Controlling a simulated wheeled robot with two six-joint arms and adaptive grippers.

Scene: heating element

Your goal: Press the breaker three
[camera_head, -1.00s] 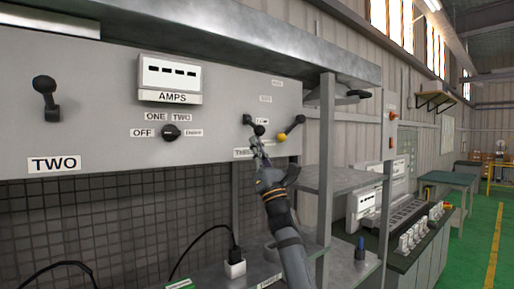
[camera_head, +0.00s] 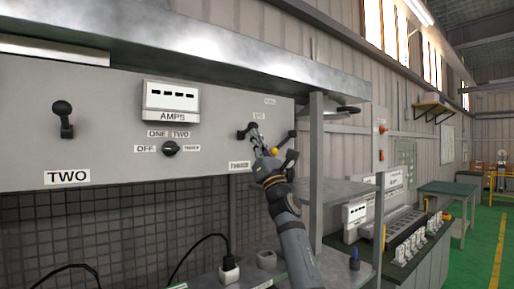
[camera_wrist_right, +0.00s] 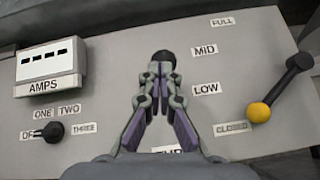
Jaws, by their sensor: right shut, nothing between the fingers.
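Breaker three is the black-knobbed lever (camera_head: 252,126) on the grey panel, above the THREE label (camera_head: 240,165). Its knob now sits higher than its pivot. In the right wrist view its black knob (camera_wrist_right: 164,55) shows just past my fingertips, and its shaft is hidden behind them. My right gripper (camera_head: 255,138) is shut and empty, its tips just under or against the knob; contact cannot be told. The tips also show in the right wrist view (camera_wrist_right: 160,70). My left gripper is not in view.
A lever with a yellow knob (camera_head: 274,151) is close to the right of my gripper. The AMPS meter (camera_head: 172,102), a selector knob (camera_head: 169,148) and breaker two's lever (camera_head: 63,117) are farther left. A metal overhang (camera_head: 200,48) is above; a post (camera_head: 316,170) stands right.

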